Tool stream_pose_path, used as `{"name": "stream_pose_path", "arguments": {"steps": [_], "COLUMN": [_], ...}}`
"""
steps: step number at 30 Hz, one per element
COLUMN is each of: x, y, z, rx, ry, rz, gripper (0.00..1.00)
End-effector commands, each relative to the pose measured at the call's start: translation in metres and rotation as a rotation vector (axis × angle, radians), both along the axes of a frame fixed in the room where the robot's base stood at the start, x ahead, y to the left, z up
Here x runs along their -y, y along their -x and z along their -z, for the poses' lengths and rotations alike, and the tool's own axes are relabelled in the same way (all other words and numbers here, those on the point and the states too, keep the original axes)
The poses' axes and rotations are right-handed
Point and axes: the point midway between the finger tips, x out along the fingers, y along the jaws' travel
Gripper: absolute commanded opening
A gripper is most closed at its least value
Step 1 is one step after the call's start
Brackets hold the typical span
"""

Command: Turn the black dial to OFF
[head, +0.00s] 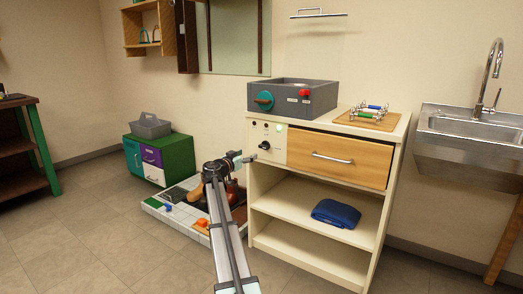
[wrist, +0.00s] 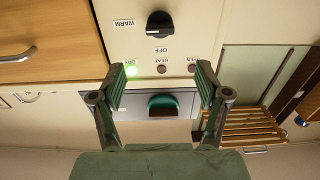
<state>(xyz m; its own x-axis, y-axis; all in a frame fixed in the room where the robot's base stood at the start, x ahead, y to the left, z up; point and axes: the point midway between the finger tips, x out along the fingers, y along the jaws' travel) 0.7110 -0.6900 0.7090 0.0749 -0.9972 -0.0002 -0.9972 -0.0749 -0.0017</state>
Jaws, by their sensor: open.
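The black dial (wrist: 160,24) is on the cream control panel, at the top middle of the wrist view, which shows the panel upside down. Its grip bar lies roughly crosswise, with a pale mark near its left end, towards the WARM label (wrist: 124,22). The OFF label (wrist: 162,50) is just below the dial in that picture. In the head view the dial (head: 264,145) is small, on the cabinet's upper left front. My gripper (wrist: 160,72) is open and empty, apart from the dial, its fingertips either side of the panel's lamp row. It also shows in the head view (head: 243,157).
A lit green lamp (wrist: 132,70) is beside the left finger. A wooden drawer (head: 340,160) with a bar handle adjoins the panel. A grey box with a teal knob (head: 264,100) stands on the cabinet top. A low tray with objects (head: 180,215) lies on the floor.

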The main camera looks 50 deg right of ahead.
Motion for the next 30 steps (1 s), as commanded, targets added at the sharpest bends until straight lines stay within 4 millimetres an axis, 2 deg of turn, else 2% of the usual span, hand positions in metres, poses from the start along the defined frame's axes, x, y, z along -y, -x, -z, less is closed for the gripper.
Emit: {"name": "stream_pose_path", "arguments": {"steps": [1,3,15,21,30], "x": [0.013,0.027,0.100,0.120,0.125], "y": [-0.003,-0.004,-0.009,-0.010,-0.009], "z": [0.002,0.002,0.001,0.000,0.000], "rx": [0.000,0.000,-0.001,-0.001,-0.001], "ry": [0.001,0.001,0.001,0.000,0.000], "rz": [0.002,0.003,0.002,0.001,0.000], "gripper": [0.75,0.75,0.75,0.75,0.75]}}
